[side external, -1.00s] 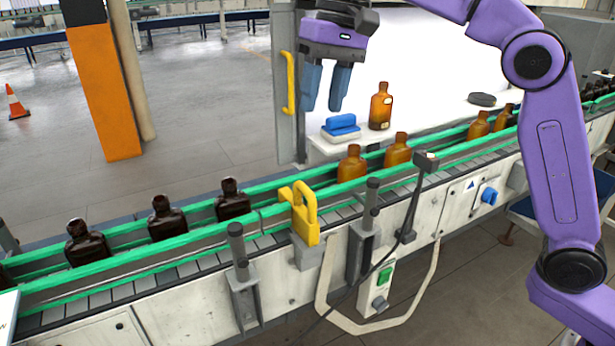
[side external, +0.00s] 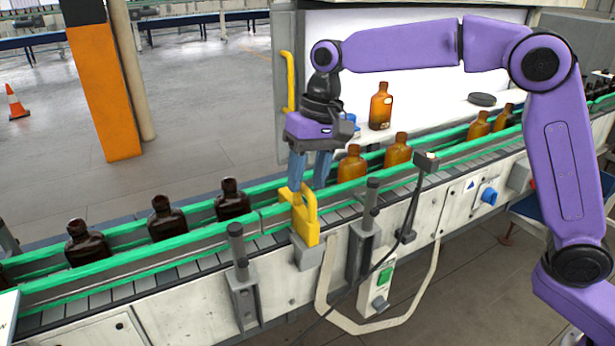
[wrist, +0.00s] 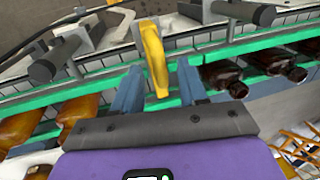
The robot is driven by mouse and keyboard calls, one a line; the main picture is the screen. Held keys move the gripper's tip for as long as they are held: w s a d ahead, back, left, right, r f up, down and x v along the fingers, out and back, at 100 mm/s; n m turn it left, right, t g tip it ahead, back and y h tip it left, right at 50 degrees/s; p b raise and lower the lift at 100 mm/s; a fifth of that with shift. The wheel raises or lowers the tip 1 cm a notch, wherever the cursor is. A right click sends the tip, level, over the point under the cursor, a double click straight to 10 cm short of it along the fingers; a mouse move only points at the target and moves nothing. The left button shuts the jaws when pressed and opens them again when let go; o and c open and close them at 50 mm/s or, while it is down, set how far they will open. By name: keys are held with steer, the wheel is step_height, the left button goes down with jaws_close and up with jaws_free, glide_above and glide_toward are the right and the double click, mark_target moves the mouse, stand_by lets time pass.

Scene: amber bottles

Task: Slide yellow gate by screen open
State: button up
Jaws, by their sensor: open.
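A yellow gate piece with a loop-shaped handle (side external: 311,219) stands on a grey block at the near side of the conveyor. My gripper (side external: 310,181) points down just above it, fingers apart. In the wrist view the yellow handle (wrist: 154,58) shows between the two open fingers (wrist: 158,78), with a gap on each side; whether either finger touches it cannot be told. A second yellow handle (side external: 291,78) is upright on the grey frame at the edge of the white screen (side external: 425,65), behind my gripper.
Dark bottles (side external: 167,219) stand on the conveyor to the left, amber bottles (side external: 397,150) to the right. Green rails (side external: 130,259) run along both sides. Grey posts (side external: 238,258) and a sensor arm (side external: 426,162) rise near the gate. A lone amber bottle (side external: 381,106) stands behind.

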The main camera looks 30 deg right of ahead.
steer(key=shift+f, duration=0.35)
jaws_close()
steer(key=s, duration=0.6)
steer(key=shift+s, duration=0.35)
steer(key=shift+a, duration=0.1)
jaws_free()
steer(key=shift+s, duration=0.15)
steer(key=shift+r, duration=0.1)
